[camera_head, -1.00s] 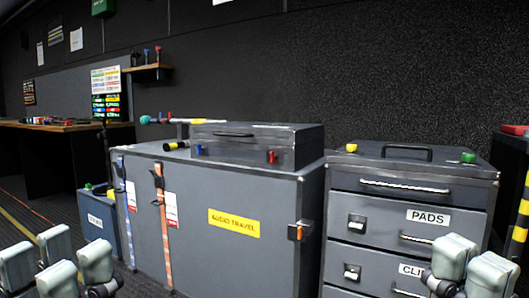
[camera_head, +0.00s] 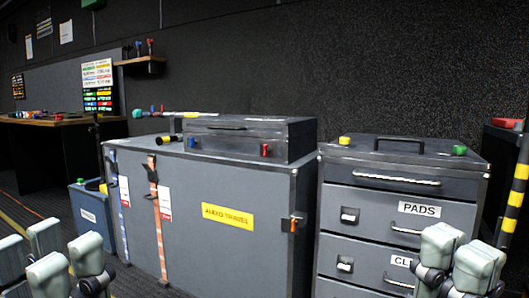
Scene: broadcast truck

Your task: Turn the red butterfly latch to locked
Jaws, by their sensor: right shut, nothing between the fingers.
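A small dark case (camera_head: 235,138) lies on top of the big grey "AUDIO TRAVEL" case (camera_head: 185,240). The small case has a red latch (camera_head: 265,149) near the right end of its front and a blue latch (camera_head: 192,141) near the left end. The red latch is small here, and I cannot tell how it is turned. My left gripper (camera_head: 48,256) is at the lower left, its fingers apart and empty, in front of the big case and well away from the latch. My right gripper (camera_head: 458,258) is at the lower right, shut and empty, in front of the drawer cabinet.
A yellow-black striped post (camera_head: 518,185) stands at right. A desk (camera_head: 60,122) is at far left.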

